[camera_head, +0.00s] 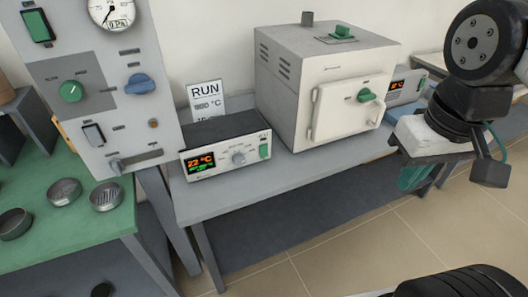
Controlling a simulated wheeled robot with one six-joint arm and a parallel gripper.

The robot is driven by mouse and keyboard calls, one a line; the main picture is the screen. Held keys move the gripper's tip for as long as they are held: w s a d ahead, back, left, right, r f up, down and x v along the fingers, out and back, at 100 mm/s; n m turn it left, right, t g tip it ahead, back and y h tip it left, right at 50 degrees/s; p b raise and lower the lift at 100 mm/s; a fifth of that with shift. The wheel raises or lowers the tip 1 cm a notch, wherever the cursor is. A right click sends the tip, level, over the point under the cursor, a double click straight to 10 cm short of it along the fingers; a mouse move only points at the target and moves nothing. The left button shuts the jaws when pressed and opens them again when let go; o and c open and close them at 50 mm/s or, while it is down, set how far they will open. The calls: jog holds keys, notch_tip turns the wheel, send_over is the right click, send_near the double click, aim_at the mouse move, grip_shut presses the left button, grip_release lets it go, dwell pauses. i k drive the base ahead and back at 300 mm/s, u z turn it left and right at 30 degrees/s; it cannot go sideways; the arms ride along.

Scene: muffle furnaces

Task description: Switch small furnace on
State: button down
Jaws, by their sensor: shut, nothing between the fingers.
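A white box furnace (325,95) stands on the grey bench, its door (345,112) shut, with a green knob (366,95) on the door. A control box (225,150) stands to its left. It has a lit display (201,162) reading 22 °C, a grey dial (238,158) and a green rocker switch (264,151). A second control box (405,88) with an orange display is partly hidden behind the furnace. My gripper (415,178) is at the right, in front of the bench, shut and empty, apart from the furnace and switches.
A RUN sign (207,95) stands behind the left control box. A tall grey panel (105,110) with knobs and a gauge is at the left. A green table (80,235) holds several round metal dishes. The tiled floor (330,255) before the bench is clear.

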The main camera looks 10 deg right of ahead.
aim_at(263, 148)
jog(key=u, duration=1.75)
jog(key=k, duration=0.8)
jog(key=z, duration=0.6)
jog(key=i, duration=0.5)
jog(key=z, duration=0.1)
